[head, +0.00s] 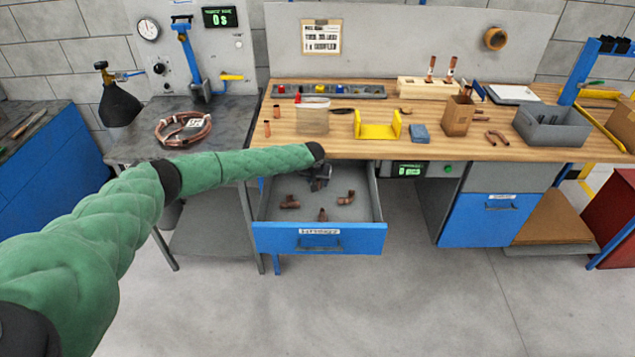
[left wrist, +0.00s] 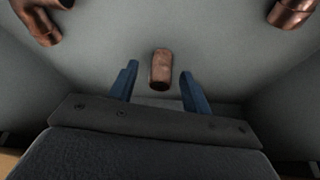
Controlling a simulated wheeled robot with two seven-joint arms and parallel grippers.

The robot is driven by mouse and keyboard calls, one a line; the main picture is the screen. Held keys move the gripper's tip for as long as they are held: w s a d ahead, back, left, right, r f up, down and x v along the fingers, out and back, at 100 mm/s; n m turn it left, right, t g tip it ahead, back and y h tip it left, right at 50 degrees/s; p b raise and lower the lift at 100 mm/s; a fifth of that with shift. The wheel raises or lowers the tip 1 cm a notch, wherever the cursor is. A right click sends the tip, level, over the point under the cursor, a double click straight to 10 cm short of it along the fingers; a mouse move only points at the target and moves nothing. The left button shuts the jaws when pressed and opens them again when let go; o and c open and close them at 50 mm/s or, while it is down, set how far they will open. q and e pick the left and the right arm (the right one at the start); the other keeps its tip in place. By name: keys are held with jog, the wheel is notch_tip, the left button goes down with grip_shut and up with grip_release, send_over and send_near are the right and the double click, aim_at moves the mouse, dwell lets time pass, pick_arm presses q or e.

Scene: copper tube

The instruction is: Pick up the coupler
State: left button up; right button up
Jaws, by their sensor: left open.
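The coupler is a short, straight copper sleeve (head: 322,214) lying in the open blue-fronted drawer (head: 275,239), near its front. In the left wrist view the coupler (left wrist: 161,69) shows between and beyond the two blue fingers. My left gripper (head: 318,180) is over the drawer, partly hidden behind the end of my green-sleeved arm. Its fingers (left wrist: 159,76) are open and empty, one on each side of the coupler in the picture. I cannot tell the height left between fingertips and coupler. My right gripper is not in view.
Two other copper fittings lie in the drawer: one on the left (head: 289,203), one on the right (head: 346,198). Drawer walls stand close on both sides. The wooden bench top (head: 350,150) is just behind, holding a yellow bracket (head: 377,130) and a clear container (head: 312,121).

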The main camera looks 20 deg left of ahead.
pick_arm(q)
jog(key=shift+f, duration=0.2)
grip_shut()
dwell(0.3)
